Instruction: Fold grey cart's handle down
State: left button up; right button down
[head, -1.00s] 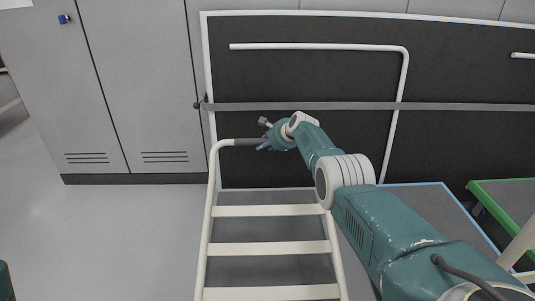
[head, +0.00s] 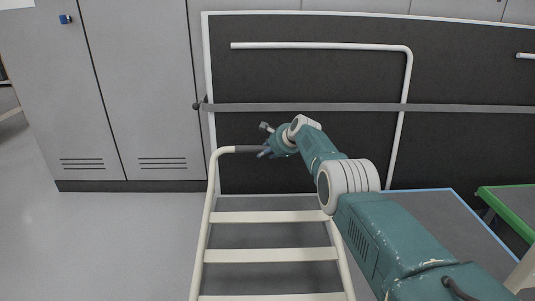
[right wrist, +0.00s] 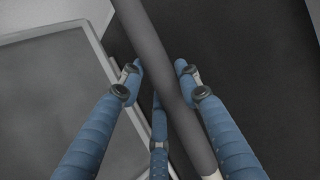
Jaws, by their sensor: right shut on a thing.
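The cart's handle (head: 268,217) is a cream tubular frame with several cross rungs, standing up in the middle of the head view. Its top bar carries a dark grey grip (head: 247,149). My right gripper (head: 266,150) is at the right part of this grip. In the right wrist view the blue fingers (right wrist: 158,85) are around the dark grey bar (right wrist: 165,75), which runs diagonally between them. A grey deck with a light grey rim (right wrist: 95,40) shows on the left of that view; it looks like the grey cart's. My left gripper is not in view.
A dark panel with a white frame (head: 206,60) and a grey strap (head: 300,107) stands behind the handle. A blue-edged platform (head: 430,215) and a green-edged one (head: 515,195) are on the right. Grey cabinets (head: 130,80) stand at left, with clear floor (head: 110,245) before them.

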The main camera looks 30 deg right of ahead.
jog(key=shift+a+f, duration=0.2)
jog(key=shift+a, duration=0.1)
jog(key=c, duration=1.2)
grip_release()
jog(key=shift+r, duration=0.1)
jog(key=shift+d+r, duration=0.35)
jog(key=shift+r, duration=0.15)
jog(key=shift+s+d+r, duration=0.1)
jog(key=shift+d+r, duration=0.05)
jog(key=shift+d, duration=0.05)
jog(key=s+r, duration=0.1)
jog(key=s, duration=0.1)
jog(key=s+a+r, duration=0.1)
jog(key=s, duration=0.2)
jog(key=shift+s+a+r, duration=0.25)
jog(key=shift+s+r, duration=0.15)
jog(key=shift+f, duration=0.1)
